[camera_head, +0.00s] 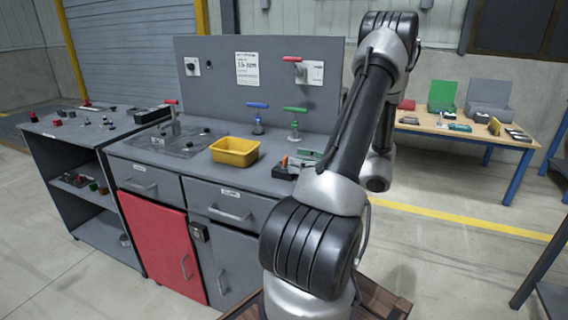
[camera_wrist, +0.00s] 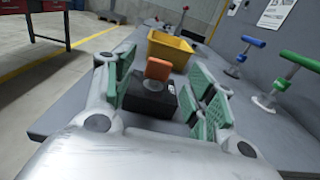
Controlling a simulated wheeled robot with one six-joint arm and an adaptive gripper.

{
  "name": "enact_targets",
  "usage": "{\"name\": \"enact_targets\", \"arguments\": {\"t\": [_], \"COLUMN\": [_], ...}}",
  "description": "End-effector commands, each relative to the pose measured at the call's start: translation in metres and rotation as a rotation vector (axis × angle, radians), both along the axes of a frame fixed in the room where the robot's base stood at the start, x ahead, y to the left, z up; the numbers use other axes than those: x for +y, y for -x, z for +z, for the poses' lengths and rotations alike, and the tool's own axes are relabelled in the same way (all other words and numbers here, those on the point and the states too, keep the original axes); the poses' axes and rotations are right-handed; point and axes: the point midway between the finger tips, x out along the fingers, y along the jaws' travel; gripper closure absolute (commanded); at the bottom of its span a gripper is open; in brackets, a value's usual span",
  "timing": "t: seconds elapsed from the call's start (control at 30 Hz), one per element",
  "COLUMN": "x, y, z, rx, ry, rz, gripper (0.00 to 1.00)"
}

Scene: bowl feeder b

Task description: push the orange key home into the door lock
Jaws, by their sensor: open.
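The orange key (camera_head: 285,161) stands upright in the top of a small black block (camera_head: 283,173) on the grey bench, right of the yellow bin. In the wrist view, the orange key (camera_wrist: 158,69) shows its broad head above the black block (camera_wrist: 148,98); its lower end is hidden. My gripper (camera_wrist: 163,80) is open, with one green-padded finger on each side of the key and block, and no visible contact. In the head view, my gripper (camera_head: 307,156) is partly hidden behind my arm. A dark lock-like box (camera_head: 200,232) is on the cabinet front beside the red door (camera_head: 158,240).
The yellow bin (camera_head: 235,151) stands just beyond the key. Blue-handled (camera_head: 258,118) and green-handled (camera_head: 295,122) upright tools stand near the back panel (camera_head: 215,75). A red-handled clamp (camera_head: 172,118) is further left. The bench front (camera_wrist: 75,100) has clear room.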

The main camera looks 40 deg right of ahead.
Motion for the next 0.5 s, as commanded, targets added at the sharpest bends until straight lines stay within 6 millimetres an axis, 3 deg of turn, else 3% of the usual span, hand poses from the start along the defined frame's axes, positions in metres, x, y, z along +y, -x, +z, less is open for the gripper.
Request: {"name": "enact_targets", "arguments": {"t": [0.3, 0.5], "x": [0.018, 0.020], "y": [-0.043, -0.048], "z": [0.003, 0.003], "rx": [0.001, 0.001], "ry": [0.000, 0.002], "rz": [0.004, 0.003], "gripper": [0.45, 0.45]}}
